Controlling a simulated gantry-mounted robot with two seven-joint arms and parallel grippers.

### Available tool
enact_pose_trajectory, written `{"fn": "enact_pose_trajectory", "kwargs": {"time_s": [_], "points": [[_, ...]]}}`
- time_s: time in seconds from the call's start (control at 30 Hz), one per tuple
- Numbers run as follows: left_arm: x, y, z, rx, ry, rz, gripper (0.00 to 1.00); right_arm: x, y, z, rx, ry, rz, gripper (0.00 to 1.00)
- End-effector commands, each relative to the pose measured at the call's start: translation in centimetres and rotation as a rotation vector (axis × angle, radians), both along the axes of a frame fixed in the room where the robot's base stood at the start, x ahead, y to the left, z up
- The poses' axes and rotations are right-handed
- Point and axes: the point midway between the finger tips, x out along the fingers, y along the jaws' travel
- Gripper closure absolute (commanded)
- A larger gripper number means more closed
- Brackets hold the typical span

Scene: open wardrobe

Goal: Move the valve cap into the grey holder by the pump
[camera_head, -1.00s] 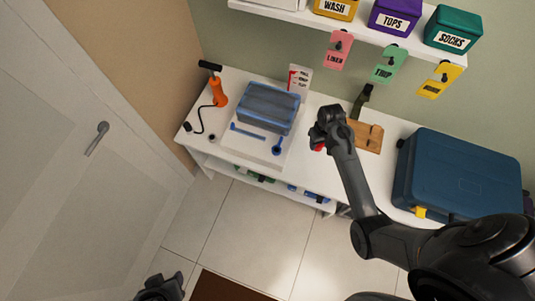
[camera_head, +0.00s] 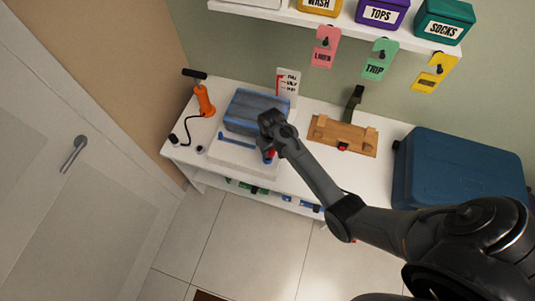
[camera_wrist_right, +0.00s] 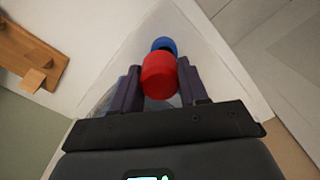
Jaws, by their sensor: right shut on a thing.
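A red rounded piece (camera_wrist_right: 160,76), seemingly the valve cap, is between the fingers of my right gripper (camera_wrist_right: 160,92), which is shut on it. In the head view the red piece (camera_head: 269,154) shows under the right gripper (camera_head: 269,146), at the front right of a blue clear-topped bag (camera_head: 245,111). A blue round part (camera_wrist_right: 164,44) shows just beyond the red piece; I cannot tell if they touch. The orange pump (camera_head: 204,101) stands at the left with its black hose. A small dark ring (camera_head: 200,149), perhaps the grey holder, lies near it. My left gripper is out of view.
The white bench (camera_head: 300,180) has a wooden block (camera_head: 342,136) with a red spot, and a big blue case (camera_head: 450,175) at right. A red-and-white card (camera_head: 288,82) stands behind the bag. A shelf with boxes and hanging tags is above.

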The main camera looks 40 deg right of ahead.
Motion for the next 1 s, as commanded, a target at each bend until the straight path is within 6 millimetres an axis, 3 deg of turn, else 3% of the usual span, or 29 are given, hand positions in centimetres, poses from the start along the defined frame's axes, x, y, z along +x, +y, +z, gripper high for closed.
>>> {"fn": "enact_pose_trajectory", "kwargs": {"time_s": [0.27, 0.6, 0.97, 1.0], "points": [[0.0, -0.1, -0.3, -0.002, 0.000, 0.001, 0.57, 1.2, 0.4, -1.0, -0.001, 0.001, -0.001, 0.93], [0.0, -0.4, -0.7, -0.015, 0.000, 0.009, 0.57, 1.1, 0.4, -4.6, -0.001, 0.001, -0.001, 0.93], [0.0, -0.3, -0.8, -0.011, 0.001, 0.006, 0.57, 1.0, 0.4, -5.0, -0.001, 0.000, -0.001, 0.93], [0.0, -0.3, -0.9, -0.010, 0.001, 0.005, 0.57, 1.0, 0.4, -5.1, -0.001, 0.000, -0.001, 0.99]]}}
